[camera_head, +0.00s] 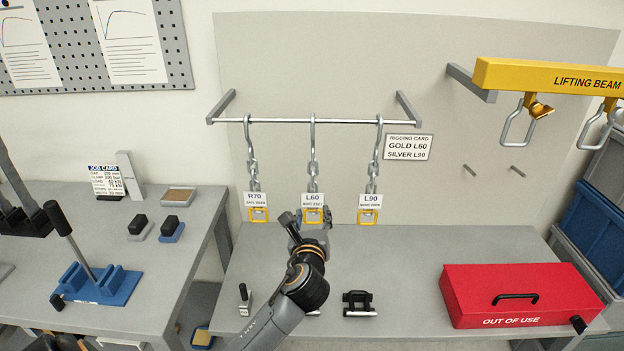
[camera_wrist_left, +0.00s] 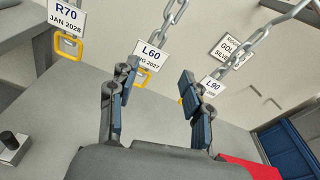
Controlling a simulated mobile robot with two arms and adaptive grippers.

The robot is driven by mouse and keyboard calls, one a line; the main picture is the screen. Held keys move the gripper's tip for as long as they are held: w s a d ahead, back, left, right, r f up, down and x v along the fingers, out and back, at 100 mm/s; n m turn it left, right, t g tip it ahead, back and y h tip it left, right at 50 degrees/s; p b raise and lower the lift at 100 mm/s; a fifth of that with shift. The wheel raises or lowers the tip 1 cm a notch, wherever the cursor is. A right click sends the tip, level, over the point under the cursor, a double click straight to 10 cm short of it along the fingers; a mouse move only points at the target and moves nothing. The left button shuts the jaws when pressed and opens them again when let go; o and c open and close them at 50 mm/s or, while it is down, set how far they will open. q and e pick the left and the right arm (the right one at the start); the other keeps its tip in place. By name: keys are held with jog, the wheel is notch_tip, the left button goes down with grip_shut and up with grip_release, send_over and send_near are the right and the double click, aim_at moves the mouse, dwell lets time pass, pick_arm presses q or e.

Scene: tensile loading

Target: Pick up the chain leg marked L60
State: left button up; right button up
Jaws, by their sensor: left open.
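The chain leg marked L60 (camera_head: 313,168) hangs from the middle of a rail, with a white tag and a yellow end link below; its tag (camera_wrist_left: 152,54) also shows in the left wrist view. My left gripper (camera_head: 306,218) is at the yellow link's height in the head view and partly covers it. In the left wrist view my left gripper (camera_wrist_left: 158,78) is open and empty. L60's yellow link shows between the fingers, closer to the left finger, which partly overlaps its tag. Contact cannot be told. My right gripper is not in view.
Chain leg R70 (camera_head: 252,170) hangs left of L60 and chain leg L90 (camera_head: 374,165) right of it. A rigging card (camera_head: 408,147) is on the back panel. A yellow lifting beam (camera_head: 550,76) is at upper right. A red box (camera_head: 520,296) stands on the bench below.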

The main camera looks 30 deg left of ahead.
pick_arm(q)
jog(key=m+y, duration=0.1)
jog(key=m, duration=0.1)
send_near(313, 166)
jog(key=shift+t, duration=0.4)
jog(key=x, duration=0.2)
jog(key=f+p+x, duration=0.1)
jog(key=x, duration=0.2)
jog(key=shift+w+a+f+p, duration=0.1)
jog(key=shift+w+a+p, duration=0.05)
jog(key=shift+p, duration=0.15)
jog(key=x, duration=0.1)
jog(key=p+x, duration=0.1)
jog(key=x, duration=0.3)
jog(key=shift+a+r, duration=0.1)
jog(key=shift+r, duration=0.15)
jog(key=shift+w+a+f, duration=0.1)
jog(key=shift+w+a, duration=0.1)
jog(key=shift+w, duration=0.05)
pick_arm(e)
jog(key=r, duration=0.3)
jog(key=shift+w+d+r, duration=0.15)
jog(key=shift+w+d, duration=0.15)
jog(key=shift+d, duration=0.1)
pick_arm(q)
grip_shut()
jog(key=shift+r, duration=0.3)
jog(key=shift+f, duration=0.1)
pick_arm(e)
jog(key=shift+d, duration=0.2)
